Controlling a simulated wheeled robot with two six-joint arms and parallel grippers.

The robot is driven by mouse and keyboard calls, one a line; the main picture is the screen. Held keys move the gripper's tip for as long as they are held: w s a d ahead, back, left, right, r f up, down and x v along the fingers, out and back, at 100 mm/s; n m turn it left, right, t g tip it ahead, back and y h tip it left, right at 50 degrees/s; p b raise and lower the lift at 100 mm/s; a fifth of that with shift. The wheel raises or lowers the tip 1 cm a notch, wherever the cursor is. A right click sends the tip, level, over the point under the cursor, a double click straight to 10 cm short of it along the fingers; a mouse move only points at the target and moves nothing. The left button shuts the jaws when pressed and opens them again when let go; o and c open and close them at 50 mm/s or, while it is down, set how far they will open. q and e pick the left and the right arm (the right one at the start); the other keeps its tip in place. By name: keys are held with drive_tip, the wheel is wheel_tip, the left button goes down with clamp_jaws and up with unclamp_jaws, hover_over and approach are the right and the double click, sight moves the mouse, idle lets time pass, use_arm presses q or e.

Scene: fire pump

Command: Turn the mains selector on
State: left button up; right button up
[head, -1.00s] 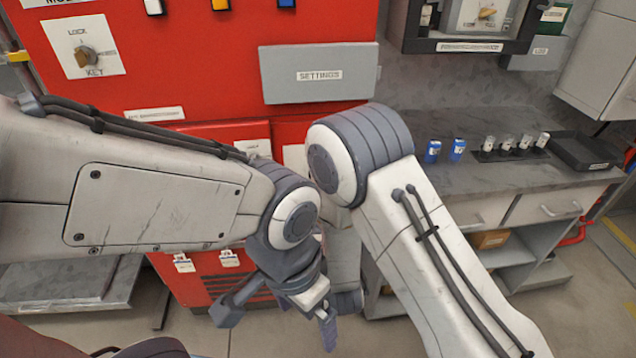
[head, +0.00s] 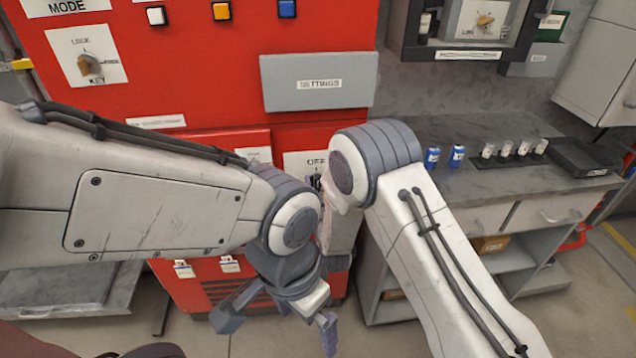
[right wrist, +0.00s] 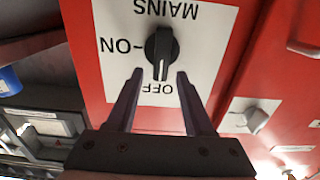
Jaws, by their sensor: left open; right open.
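The mains selector (right wrist: 161,47) is a black knob on a white plate (right wrist: 118,20), seen upside down in the right wrist view. Its white mark points to OFF; ON is printed to the left there. My right gripper (right wrist: 158,76) is open, its fingertips on either side of the knob's lower end. I cannot tell whether they touch it. In the head view the plate (head: 297,160) shows its OFF label, while my right arm hides most of the knob and the right gripper. My left gripper (head: 277,332) is open and empty, low in front of the red cabinet.
The red cabinet (head: 200,75) carries a key switch (head: 91,66) and a grey settings cover (head: 318,98) above the plate. In the right wrist view another light-coloured knob (right wrist: 254,119) is to the right. A grey counter (head: 480,190) with small canisters stands at the right.

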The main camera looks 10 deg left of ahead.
clamp_jaws()
drive_tip(key=shift+d+f+m+b, duration=0.2)
drive_tip(key=shift+d+m+b, duration=0.1)
drive_tip(key=shift+m+b, duration=0.8)
drive_tip(key=shift+w+d+f+m+b, duration=0.1)
drive_tip(key=shift+d+f+m+b, duration=0.3)
drive_tip(key=shift+m+b, duration=2.35)
drive_tip(key=shift+w+d+f+m+b, duration=0.1)
drive_tip(key=shift+d+f+m+b, duration=0.3)
drive_tip(key=shift+m+b, duration=2.3)
drive_tip(key=shift+w+d+f+m+b, duration=0.1)
drive_tip(key=shift+d+f+m+b, duration=0.3)
drive_tip(key=shift+m+b, duration=2.35)
drive_tip(key=shift+a+b, duration=0.1)
drive_tip(key=shift+b, duration=0.2)
